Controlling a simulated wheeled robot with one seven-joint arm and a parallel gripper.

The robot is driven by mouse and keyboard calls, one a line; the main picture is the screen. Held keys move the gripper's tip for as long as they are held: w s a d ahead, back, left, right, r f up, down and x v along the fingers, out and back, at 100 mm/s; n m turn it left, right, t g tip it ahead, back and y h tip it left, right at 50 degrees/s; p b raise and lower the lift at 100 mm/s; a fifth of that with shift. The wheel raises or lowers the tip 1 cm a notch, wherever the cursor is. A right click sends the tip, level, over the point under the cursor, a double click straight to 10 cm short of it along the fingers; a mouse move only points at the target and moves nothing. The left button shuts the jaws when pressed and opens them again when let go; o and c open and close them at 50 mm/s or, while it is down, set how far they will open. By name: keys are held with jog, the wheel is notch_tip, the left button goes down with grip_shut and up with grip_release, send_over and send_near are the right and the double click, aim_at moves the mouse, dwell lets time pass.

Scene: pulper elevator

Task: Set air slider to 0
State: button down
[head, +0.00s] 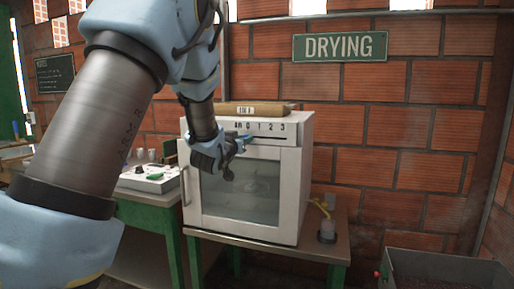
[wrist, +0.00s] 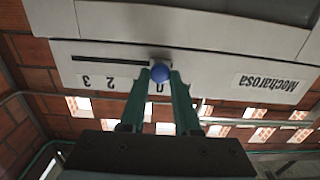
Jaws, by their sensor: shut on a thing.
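The white drying oven (head: 290,195) stands on a table, with the labels AIR 0 1 2 3 (head: 260,127) on its top panel. My gripper (head: 244,139) is at this panel, near the left end of the slot. In the wrist view, which is upside down, the two green fingers of my gripper (wrist: 160,80) are shut on the round blue slider knob (wrist: 160,74). The knob is at the end of the dark slot (wrist: 105,59), in line with the 0 label (wrist: 160,88). The 1 label is hidden behind a finger there; 2 and 3 show.
A wooden block (head: 252,108) lies on top of the oven. A green DRYING sign (head: 340,46) hangs on the brick wall. A green-legged table (head: 150,197) with a small device stands left; a metal bin (head: 445,262) stands at the lower right.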

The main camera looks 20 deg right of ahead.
jog(key=shift+w+a, duration=0.3)
jog(key=c, duration=0.6)
grip_release()
jog(key=shift+c, duration=0.2)
jog(key=b+v, duration=0.3)
jog(key=v, duration=0.7)
jog(key=shift+s+a, duration=0.3)
